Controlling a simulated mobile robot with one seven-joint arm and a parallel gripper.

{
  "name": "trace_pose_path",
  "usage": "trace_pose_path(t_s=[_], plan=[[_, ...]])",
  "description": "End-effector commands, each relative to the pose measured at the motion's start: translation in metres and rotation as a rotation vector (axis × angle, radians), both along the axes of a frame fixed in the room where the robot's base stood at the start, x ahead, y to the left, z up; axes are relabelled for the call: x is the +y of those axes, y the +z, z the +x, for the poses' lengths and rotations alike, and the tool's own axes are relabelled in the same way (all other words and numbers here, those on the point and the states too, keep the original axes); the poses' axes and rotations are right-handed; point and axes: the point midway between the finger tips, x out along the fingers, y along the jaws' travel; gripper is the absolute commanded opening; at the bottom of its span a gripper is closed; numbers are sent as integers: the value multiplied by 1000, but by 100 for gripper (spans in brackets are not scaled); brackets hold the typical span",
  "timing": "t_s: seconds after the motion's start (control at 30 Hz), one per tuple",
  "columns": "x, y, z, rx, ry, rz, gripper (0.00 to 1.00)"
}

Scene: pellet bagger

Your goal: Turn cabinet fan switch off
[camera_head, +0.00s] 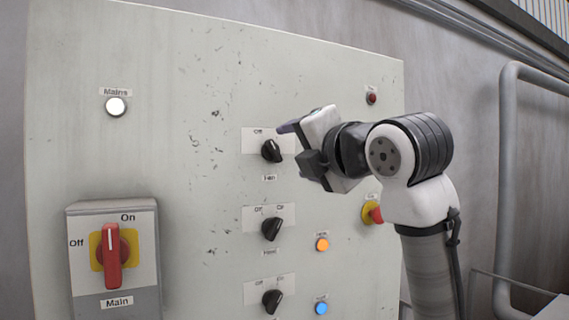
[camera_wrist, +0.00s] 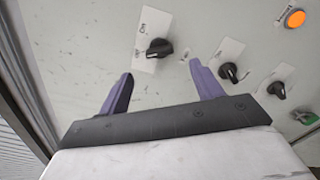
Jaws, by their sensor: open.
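The fan switch (camera_head: 271,151) is a black rotary knob on a white Off/On plate, labelled Fan below, at the top of a column of knobs. Its handle appears to lean toward the Off side, up and left, unlike the knobs below it. It also shows in the wrist view (camera_wrist: 158,48), just beyond the gap between my fingertips. My gripper (camera_head: 288,129) is beside the knob on its right, its purple fingers apart. In the wrist view my gripper (camera_wrist: 160,69) is open and empty. I see no contact with the knob. My gripper hides part of the On side.
Below are two similar knobs (camera_head: 271,229) (camera_head: 271,300), with an orange lamp (camera_head: 322,244) and a blue lamp (camera_head: 321,308) to the right. A red main switch (camera_head: 111,258) is at lower left. A red-and-yellow button (camera_head: 375,214) sits near my arm. A grey pipe (camera_head: 508,180) stands at right.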

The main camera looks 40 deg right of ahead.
Motion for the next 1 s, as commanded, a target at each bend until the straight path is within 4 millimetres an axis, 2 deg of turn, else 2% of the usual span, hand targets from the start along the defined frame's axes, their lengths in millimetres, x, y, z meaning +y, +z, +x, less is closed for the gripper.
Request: trace_pose_path(t_s=[0.1, 0.33, 0.5, 1.0], plan=[[6, -3, -26, -2, -2, -4, 65], [14, -1, -54, 0, 1, -2, 65], [15, 0, -60, 1, 1, -1, 65], [15, 0, -59, 1, 1, -1, 65]])
